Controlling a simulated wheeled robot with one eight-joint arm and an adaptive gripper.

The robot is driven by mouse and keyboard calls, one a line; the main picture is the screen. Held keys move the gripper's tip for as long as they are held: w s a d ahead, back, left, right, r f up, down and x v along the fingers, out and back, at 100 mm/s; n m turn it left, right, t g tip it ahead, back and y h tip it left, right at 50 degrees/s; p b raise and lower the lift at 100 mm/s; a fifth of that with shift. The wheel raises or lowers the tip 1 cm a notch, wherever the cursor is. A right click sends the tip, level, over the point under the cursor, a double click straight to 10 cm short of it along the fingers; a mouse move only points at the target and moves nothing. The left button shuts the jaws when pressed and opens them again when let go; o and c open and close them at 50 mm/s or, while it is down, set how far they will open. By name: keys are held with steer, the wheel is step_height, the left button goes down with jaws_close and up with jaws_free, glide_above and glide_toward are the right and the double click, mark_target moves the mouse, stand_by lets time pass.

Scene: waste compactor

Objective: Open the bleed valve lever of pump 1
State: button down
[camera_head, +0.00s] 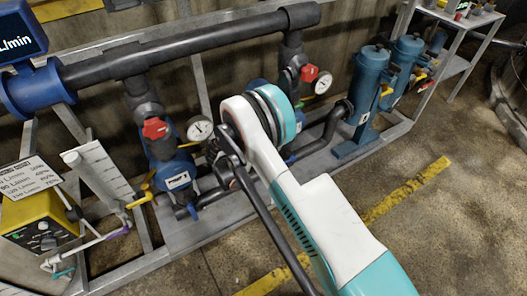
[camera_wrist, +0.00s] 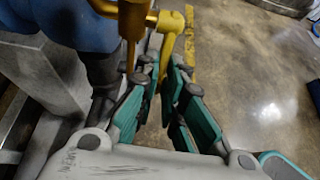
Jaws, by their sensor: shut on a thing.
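In the wrist view, a yellow bleed valve lever (camera_wrist: 172,24) runs sideways from a yellow fitting (camera_wrist: 132,28) and bends down between my fingers. My gripper (camera_wrist: 166,72) is shut on the lever's bent end. The blue pump body (camera_wrist: 55,22) is at the upper left of that view. In the head view my arm hides my gripper and the held lever. A blue pump (camera_head: 175,178) with a white label stands left of my arm, with another yellow lever (camera_head: 145,192) at its left. I cannot read a pump number.
Black pipes (camera_head: 190,45) with red valve knobs (camera_head: 154,128) and gauges (camera_head: 199,128) run above the grey frame. Blue canisters (camera_head: 368,88) stand at the right. A yellow control box (camera_head: 42,222) is at the left. The floor (camera_head: 450,220) at right is clear, with a yellow stripe.

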steer(key=shift+w+d+f+t+h, duration=0.15)
steer(key=shift+d+f+t+h, duration=0.1)
steer(key=shift+t+h, duration=0.2)
steer(key=shift+w+d+f+t+h, duration=0.1)
steer(key=shift+f+t+h, duration=0.1)
steer(key=shift+t+h, duration=0.25)
steer(key=c, duration=1.7)
jaws_free()
steer(key=v, duration=1.2)
steer(key=shift+w+a+f, duration=0.1)
steer(key=shift+c, duration=0.5)
